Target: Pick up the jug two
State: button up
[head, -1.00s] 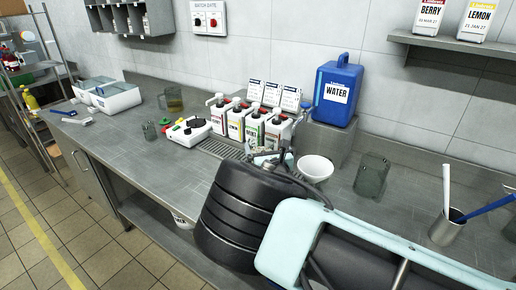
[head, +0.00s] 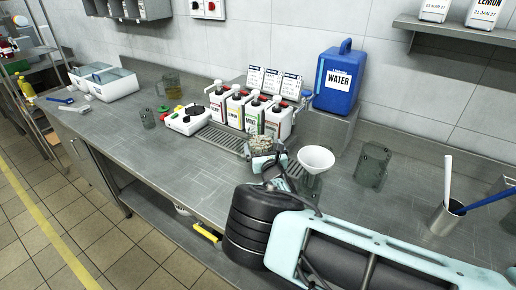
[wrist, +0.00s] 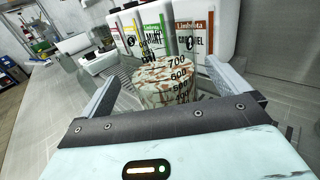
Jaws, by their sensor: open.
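A clear jug (wrist: 167,88) with black volume marks and mottled white-and-brown contents stands between my gripper's fingers in the wrist view. It also shows in the head view (head: 262,143), partly hidden by my gripper (head: 266,160). My gripper (wrist: 172,92) is open, with one finger on each side of the jug; I cannot tell whether they touch it. Other clear jugs stand on the steel counter: one (head: 373,165) at the right and one with amber contents (head: 172,85) at the back left. No label tells me which is jug two.
Labelled white bottles (head: 255,115) stand close behind the jug, on a drip grate (head: 214,139). A white funnel (head: 316,160) sits close to its right. A blue water container (head: 338,82) and a steel cup of utensils (head: 443,218) stand further right.

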aim_at(258, 133)
jog(key=shift+x, duration=2.35)
jog(key=c, duration=1.4)
jog(key=shift+o, duration=0.2)
jog(key=shift+r, duration=0.1)
